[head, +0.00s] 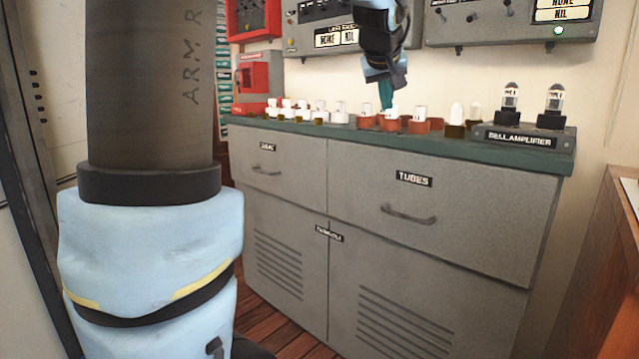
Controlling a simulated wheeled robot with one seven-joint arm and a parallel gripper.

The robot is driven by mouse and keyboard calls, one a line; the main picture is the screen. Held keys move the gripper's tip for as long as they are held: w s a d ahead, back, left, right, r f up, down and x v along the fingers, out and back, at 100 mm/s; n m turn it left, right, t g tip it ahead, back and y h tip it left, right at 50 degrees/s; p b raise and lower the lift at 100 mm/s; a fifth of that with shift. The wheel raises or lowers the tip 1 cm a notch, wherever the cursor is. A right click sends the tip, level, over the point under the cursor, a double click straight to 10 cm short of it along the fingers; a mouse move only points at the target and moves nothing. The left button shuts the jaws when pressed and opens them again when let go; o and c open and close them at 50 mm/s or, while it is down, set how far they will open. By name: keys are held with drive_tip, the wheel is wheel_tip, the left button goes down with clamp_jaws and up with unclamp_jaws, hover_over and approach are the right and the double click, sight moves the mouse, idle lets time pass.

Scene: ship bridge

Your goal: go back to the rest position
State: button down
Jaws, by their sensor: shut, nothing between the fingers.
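My gripper (386,95) is at the upper middle of the head view, pointing down over the back of the grey cabinet's green top (480,150). Its teal fingers are shut and nothing shows between them. The fingertips are just above or behind a row of small white-topped tubes in orange and brass holders (392,121); I cannot tell whether they touch any. My upper arm fills the left of the view and hides what is behind it.
A bell amplifier (520,138) with two glass tubes stands at the cabinet top's right end. Grey wall panels (510,25) hang behind, and red boxes (258,75) are at the left. A wooden desk edge (600,260) is at the right. Some wooden floor shows below.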

drive_tip(key=s+a+f+g+y, duration=0.15)
drive_tip(key=s+a+f, duration=0.25)
drive_tip(key=a+f, duration=0.45)
drive_tip(key=s+a+f+g+y, duration=0.1)
drive_tip(key=s+a+f+g, duration=0.3)
drive_tip(key=f, duration=0.7)
drive_tip(key=s+a+f+m+g, duration=0.1)
drive_tip(key=s+a+f, duration=0.4)
drive_tip(key=s+f, duration=0.15)
drive_tip(key=s+a+f+g, duration=0.1)
drive_tip(key=s+a+f, duration=0.35)
drive_tip(key=s, duration=0.25)
wheel_tip(320, 180, up, 24)
drive_tip(key=p, duration=2.4)
drive_tip(key=shift+w+d, duration=0.25)
drive_tip(key=shift+d, duration=0.1)
drive_tip(key=shift+y, duration=0.25)
